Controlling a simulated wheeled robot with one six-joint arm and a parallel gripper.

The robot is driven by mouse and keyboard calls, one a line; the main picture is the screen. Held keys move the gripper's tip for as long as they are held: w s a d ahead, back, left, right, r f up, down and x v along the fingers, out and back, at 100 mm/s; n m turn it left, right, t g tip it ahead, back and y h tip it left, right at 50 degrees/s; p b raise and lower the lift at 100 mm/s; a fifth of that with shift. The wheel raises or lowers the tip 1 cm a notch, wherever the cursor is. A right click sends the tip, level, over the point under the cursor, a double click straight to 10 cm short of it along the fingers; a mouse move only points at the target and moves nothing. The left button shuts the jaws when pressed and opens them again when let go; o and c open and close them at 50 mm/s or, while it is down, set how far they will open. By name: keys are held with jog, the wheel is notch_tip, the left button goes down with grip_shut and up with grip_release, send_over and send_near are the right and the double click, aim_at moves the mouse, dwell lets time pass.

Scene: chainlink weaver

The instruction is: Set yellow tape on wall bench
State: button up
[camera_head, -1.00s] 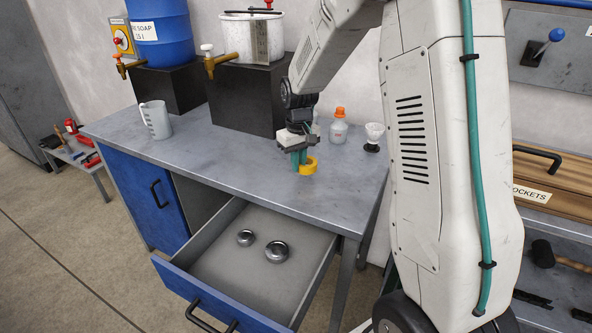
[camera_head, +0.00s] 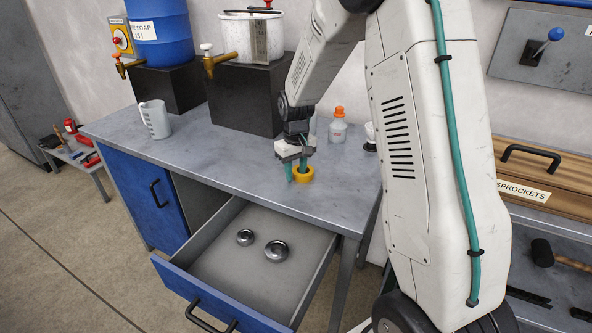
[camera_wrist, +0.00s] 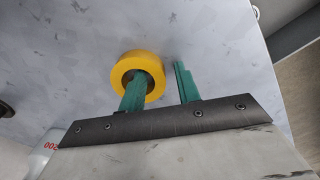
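The yellow tape (camera_head: 303,176) is a thick ring that appears to lie flat on the grey top of the wall bench (camera_head: 225,160), near its front right. In the wrist view the tape (camera_wrist: 121,73) rests against the mottled grey surface. My gripper (camera_head: 296,174) is low over the bench with its two green fingers spread apart. In the wrist view, my gripper (camera_wrist: 160,78) has one finger in the tape's hole and the other outside the ring, with a gap beside the tape's wall. The tips are partly hidden.
An open drawer (camera_head: 215,285) with two round metal pieces juts out below the bench's front edge. A bottle with an orange cap (camera_head: 338,130) stands behind my gripper. A grey jug (camera_head: 156,120) stands at the left. Black blocks (camera_head: 247,103) fill the back; the middle front is clear.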

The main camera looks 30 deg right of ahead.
aim_at(296, 173)
notch_tip(296, 173, up, 12)
jog(key=s+a+r, duration=0.3)
jog(key=s+r, duration=0.3)
jog(key=s+a+r, duration=0.1)
jog(key=s+a, duration=0.2)
jog(key=s, duration=1.1)
jog(key=s+a+r+t, duration=0.1)
jog(key=s+a, duration=0.2)
jog(key=s, duration=1.1)
jog(key=shift+s+a+r+m, duration=0.25)
jog(key=shift+a+m, duration=0.05)
jog(key=shift+m, duration=0.1)
